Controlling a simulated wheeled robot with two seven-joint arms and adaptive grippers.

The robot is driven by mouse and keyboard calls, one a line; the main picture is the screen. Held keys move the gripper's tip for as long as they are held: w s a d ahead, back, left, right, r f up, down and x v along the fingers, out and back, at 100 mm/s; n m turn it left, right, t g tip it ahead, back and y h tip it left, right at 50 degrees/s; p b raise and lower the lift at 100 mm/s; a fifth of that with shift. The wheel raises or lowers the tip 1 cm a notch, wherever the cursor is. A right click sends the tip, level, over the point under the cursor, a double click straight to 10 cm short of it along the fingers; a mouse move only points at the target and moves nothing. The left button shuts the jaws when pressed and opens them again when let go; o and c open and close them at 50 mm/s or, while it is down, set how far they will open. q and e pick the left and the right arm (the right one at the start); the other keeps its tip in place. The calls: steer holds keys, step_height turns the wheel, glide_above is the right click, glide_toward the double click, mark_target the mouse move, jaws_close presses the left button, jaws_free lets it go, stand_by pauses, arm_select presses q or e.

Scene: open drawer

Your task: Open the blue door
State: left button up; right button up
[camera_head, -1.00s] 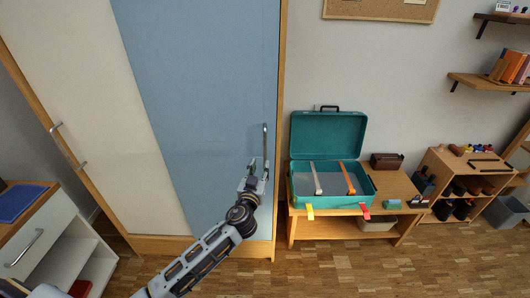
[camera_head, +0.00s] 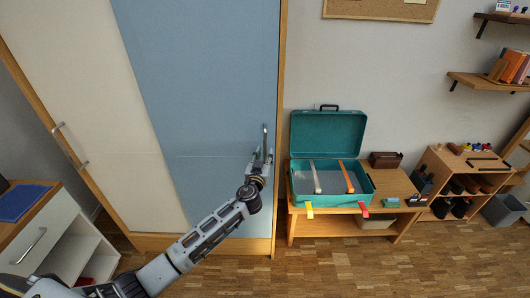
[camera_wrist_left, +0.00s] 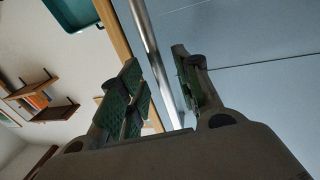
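The blue door (camera_head: 205,70) is a tall panel in a wooden-framed wardrobe, and it looks closed. Its vertical metal handle (camera_head: 265,142) is near the right edge of the door. My left gripper (camera_head: 262,158) is at the lower part of the handle. In the left wrist view the open fingers (camera_wrist_left: 160,85) stand apart, with the handle bar (camera_wrist_left: 156,55) running between them. A gap shows on the side toward the right finger. Whether either finger touches the bar is not clear. My right gripper is not in view.
A white door (camera_head: 75,80) is left of the blue one. A low wooden table (camera_head: 405,187) with an open teal suitcase (camera_head: 330,135) stands close on the right. A white drawer unit (camera_head: 45,235) is at the lower left. Wood floor (camera_head: 330,272) is clear in front.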

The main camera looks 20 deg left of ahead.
arm_select(q)
steer(key=shift+w+a, duration=0.1)
steer(key=shift+w, duration=0.95)
steer(key=shift+c, duration=0.5)
jaws_close()
